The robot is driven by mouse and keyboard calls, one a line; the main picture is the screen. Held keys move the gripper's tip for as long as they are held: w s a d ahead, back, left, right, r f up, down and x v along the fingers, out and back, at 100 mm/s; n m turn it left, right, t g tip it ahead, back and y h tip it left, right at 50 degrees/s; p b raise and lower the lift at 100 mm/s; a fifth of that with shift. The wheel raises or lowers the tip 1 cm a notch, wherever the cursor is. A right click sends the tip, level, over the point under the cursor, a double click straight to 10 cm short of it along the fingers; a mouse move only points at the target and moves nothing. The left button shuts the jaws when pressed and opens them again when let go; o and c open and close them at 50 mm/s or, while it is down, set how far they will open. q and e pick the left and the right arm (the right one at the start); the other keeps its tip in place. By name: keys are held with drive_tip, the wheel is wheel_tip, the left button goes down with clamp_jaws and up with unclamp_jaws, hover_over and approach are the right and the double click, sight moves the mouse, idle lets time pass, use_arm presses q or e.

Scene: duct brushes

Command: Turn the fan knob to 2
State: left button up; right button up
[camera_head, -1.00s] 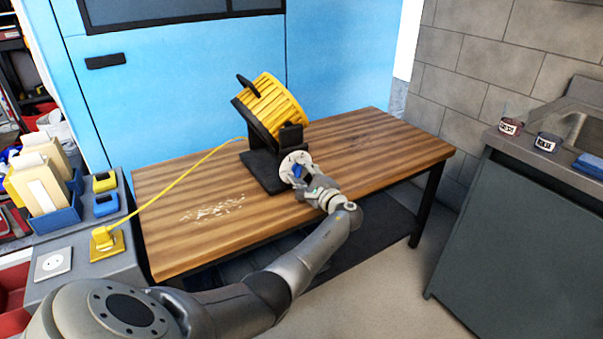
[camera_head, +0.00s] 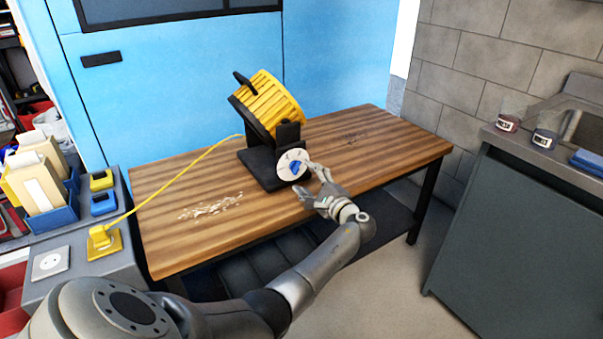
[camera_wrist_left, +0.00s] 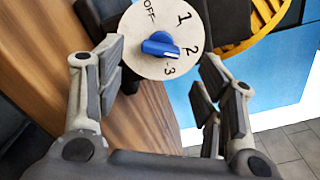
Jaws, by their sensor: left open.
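The yellow fan (camera_head: 272,103) stands on its black base on the wooden table, tilted. Its round white dial (camera_head: 284,166) faces my left arm. The blue knob (camera_head: 295,168) sits at the dial's middle. In the left wrist view the knob (camera_wrist_left: 160,45) is clear, with OFF, 1, 2 and 3 around it. The knob's right end lies toward the 2; I cannot tell for sure which end is the pointer. My left gripper (camera_head: 298,181) is open and empty in front of the dial, its fingers apart on either side, clear of the knob. My right gripper is not in view.
The wooden table (camera_head: 215,225) has free room left and right of the fan. A yellow cable (camera_head: 170,182) runs to a yellow plug (camera_head: 101,238) on the grey cabinet. A sink counter (camera_head: 530,160) with two jars is at right.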

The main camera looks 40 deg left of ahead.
use_arm(q)
drive_tip(key=v, duration=0.6)
drive_tip(key=shift+d, duration=0.3)
drive_tip(key=shift+s, duration=0.1)
